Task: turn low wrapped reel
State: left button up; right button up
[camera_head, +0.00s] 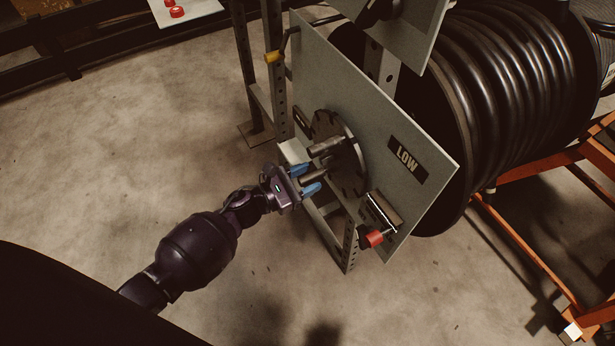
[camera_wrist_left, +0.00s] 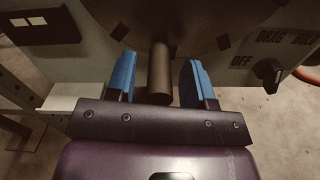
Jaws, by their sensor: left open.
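The low reel is a big black drum wound with thick black hose (camera_head: 500,80), behind a grey panel with a black LOW label (camera_head: 407,160). On the panel's front is a dark round crank disc (camera_head: 345,165) with grey pegs. My left gripper (camera_head: 309,180) is at the disc, its blue fingers open. In the left wrist view the fingers (camera_wrist_left: 158,80) stand on either side of a dark cylindrical handle (camera_wrist_left: 160,75), with a gap on both sides. My right gripper is not in view.
A knob (camera_wrist_left: 268,72) marked OFF, DRAG and another word is on the panel. An orange frame (camera_head: 530,260) stands at right. The floor at left is clear.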

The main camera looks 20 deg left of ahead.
pick_arm(q)
jog(key=shift+d, duration=0.1)
grip_shut()
dwell(0.3)
jog(key=shift+w+f, duration=0.1)
jog(key=shift+a+m+b, duration=0.2)
jog(key=shift+m+b, duration=0.2)
jog(key=shift+b, duration=0.05)
jog(key=shift+w+a+r, duration=0.15)
jog(key=shift+w+r, duration=0.05)
jog(key=shift+r, duration=0.05)
grip_release()
